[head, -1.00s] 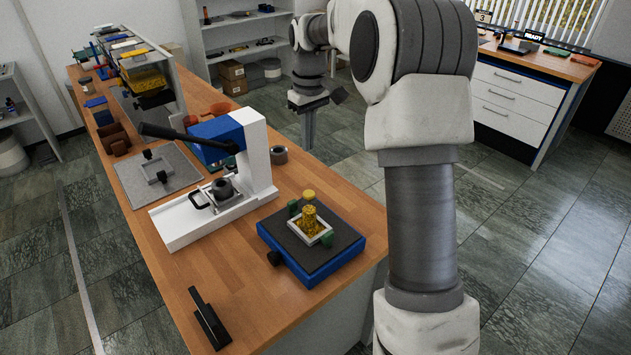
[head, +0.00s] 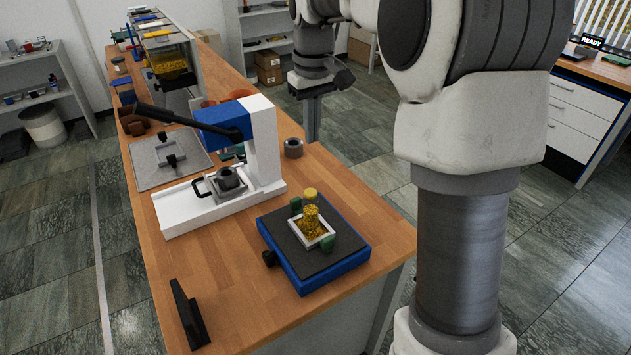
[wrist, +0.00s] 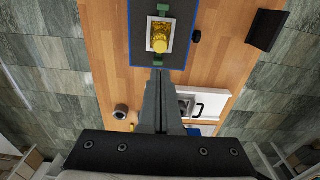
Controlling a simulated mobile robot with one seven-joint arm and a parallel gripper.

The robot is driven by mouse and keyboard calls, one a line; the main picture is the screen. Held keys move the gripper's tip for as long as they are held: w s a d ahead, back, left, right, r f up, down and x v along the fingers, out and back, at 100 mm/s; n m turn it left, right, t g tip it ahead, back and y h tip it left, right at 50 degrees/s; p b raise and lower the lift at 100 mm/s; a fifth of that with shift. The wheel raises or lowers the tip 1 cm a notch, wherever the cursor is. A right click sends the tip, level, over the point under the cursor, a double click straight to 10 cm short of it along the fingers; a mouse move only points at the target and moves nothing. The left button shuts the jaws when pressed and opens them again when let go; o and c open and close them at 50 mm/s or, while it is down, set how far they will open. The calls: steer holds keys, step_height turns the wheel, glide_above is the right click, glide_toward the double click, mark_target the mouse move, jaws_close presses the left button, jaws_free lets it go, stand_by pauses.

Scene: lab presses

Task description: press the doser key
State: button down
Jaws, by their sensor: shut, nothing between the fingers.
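A machine with a clear hopper of yellow granules (head: 170,66), possibly the doser, stands at the far end of the bench. I cannot make out a key on it; its front is small and partly hidden. My gripper (head: 313,138) points down at the back, to the right of the bench in the head view, well apart from that machine. In the wrist view my gripper (wrist: 158,73) shows shut and empty, its fingers together below the blue platform. The hopper machine is not visible in the wrist view.
A blue platform (head: 290,262) carries a tray of yellow granules; it also shows in the wrist view (wrist: 181,57). A white and blue lever press (head: 264,140) stands behind it. A grey plate (head: 150,170), a metal ring (head: 293,148) and a black stand (head: 187,312) are on the bench.

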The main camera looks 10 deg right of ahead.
mark_target(311, 194)
stand_by(0.3)
steer(key=f, duration=1.4)
steer(key=shift+w+a, duration=0.15)
steer(key=shift+w, duration=0.05)
step_height(311, 194, down, 2)
steer(key=shift+f+b, duration=0.15)
steer(key=shift+b, duration=0.55)
steer(key=shift+s+f, duration=0.15)
steer(key=shift+f, duration=0.05)
steer(key=shift+r, duration=0.1)
step_height(311, 194, up, 15)
steer(key=p, duration=0.3)
